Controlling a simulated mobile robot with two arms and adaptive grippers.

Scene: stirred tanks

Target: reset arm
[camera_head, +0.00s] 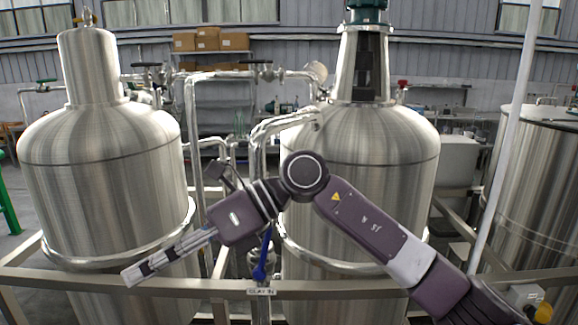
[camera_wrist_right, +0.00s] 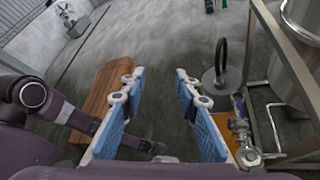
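My right arm (camera_head: 375,230) comes in from the lower right of the head view, bends at an elbow in the middle and reaches down to the left. My right gripper (camera_head: 140,271) is in front of the left tank, above the front rail. In the right wrist view the gripper (camera_wrist_right: 159,78) shows two separate fingers with blue inner pads, open with nothing between them. A purple arm link of mine shows at the left of that view. My left gripper does not show in the head view.
Steel tanks stand at left (camera_head: 105,190), centre (camera_head: 360,150) and right (camera_head: 540,190). A metal front rail (camera_head: 330,289) runs across, near a blue valve handle (camera_head: 262,257) that is close to my forearm. The wrist view shows a brown wooden box (camera_wrist_right: 105,88) and grey floor.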

